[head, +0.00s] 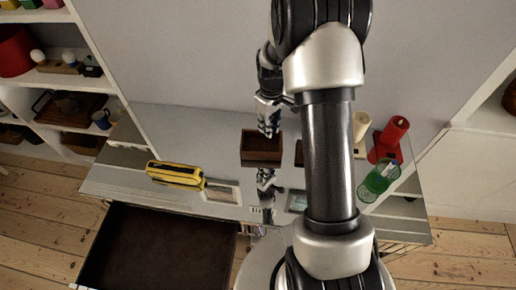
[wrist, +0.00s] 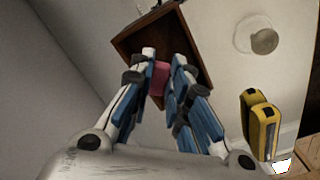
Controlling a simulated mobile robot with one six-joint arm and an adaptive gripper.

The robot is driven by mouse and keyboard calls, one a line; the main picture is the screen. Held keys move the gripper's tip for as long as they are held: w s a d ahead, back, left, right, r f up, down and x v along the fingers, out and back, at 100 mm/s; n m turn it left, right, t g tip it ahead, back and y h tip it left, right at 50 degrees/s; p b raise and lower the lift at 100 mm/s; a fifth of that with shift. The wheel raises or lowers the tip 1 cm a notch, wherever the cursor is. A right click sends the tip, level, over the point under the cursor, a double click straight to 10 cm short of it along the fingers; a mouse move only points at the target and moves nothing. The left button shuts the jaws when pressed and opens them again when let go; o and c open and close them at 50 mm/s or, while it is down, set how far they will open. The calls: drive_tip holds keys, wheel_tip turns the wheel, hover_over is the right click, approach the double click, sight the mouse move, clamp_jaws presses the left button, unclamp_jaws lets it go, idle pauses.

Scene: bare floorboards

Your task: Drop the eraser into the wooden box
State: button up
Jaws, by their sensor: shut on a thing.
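The wooden box (head: 261,158), small, dark brown and open-topped, stands on the pale cabinet top in the head view. In the wrist view the wooden box (wrist: 197,43) lies just beyond my fingertips. My gripper (wrist: 164,58) is shut on the pink eraser (wrist: 158,78), which shows between the fingers and is partly hidden by them. In the head view my gripper (head: 268,121) appears just above the back side of the box; the eraser cannot be made out there. How high the eraser is over the box I cannot tell.
A yellow and black object (head: 175,174) lies left of the box. A dark open drawer (head: 150,245) juts out in front. Shelves (head: 60,80) stand at left.

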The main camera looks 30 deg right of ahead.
drive_tip(key=b, duration=0.3)
hover_over(268, 148)
wheel_tip(268, 148, down, 5)
drive_tip(key=shift+r, duration=0.1)
drive_tip(key=o, duration=0.9)
drive_tip(key=shift+c, duration=0.2)
wheel_tip(268, 148, up, 12)
drive_tip(key=shift+r, duration=0.1)
drive_tip(key=shift+a, duration=0.1)
